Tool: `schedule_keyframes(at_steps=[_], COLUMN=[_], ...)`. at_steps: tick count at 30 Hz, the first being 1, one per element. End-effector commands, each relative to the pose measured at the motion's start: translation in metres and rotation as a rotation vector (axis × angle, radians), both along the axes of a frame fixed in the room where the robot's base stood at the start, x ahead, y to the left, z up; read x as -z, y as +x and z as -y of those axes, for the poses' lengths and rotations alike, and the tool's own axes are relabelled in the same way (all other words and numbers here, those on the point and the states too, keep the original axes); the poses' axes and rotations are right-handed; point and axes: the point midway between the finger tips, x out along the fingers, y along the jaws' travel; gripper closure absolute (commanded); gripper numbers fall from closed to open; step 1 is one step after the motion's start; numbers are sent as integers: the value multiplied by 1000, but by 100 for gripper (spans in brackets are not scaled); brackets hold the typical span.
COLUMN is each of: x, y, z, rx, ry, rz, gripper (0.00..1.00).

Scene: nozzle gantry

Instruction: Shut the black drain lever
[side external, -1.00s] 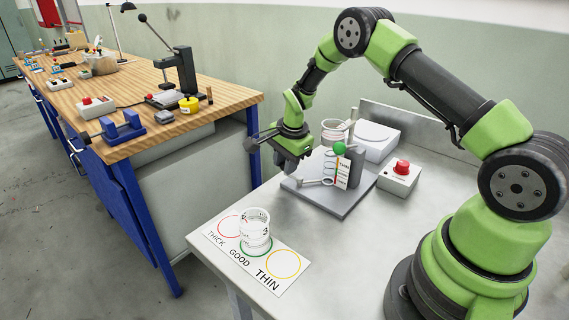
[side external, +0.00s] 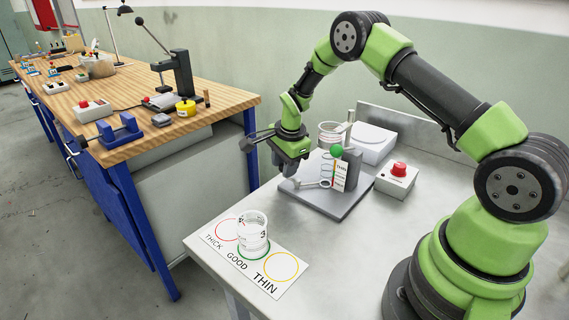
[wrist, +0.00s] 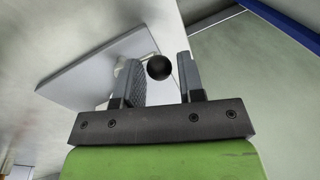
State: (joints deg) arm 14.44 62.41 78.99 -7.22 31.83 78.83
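In the wrist view, the round black knob (wrist: 159,67) of the drain lever shows in the gap between my two fingers. My gripper (wrist: 161,62) is open, with a visible space between the knob and the right finger; the left finger is close beside it. I cannot tell how far the knob lies in depth from the fingertips. In the side view, my gripper (side external: 289,168) points down at the front left of the grey stand base (side external: 335,205). A pale bar (side external: 313,184) extends from the cup area towards it. The black knob is hidden there.
A green ball (side external: 336,150) and a grey block (side external: 352,168) stand close right of my gripper. A box with a red button (side external: 399,169) is farther right. A clear beaker (side external: 252,232) stands on the THICK/GOOD/THIN card (side external: 283,266) in front.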

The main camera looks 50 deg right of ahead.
Motion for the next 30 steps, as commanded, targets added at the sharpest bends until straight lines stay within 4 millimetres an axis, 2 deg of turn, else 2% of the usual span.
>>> schedule_keyframes(at_steps=[8, 21, 25, 30], x=[-8, -84, -95, -98], y=[-1, -15, -18, -19], z=[0, -3, -4, -4], rx=[-1, 0, 0, 0], ry=[0, -1, 0, 0], rz=[1, 4, 1, -1], gripper=[64, 64, 64, 64])
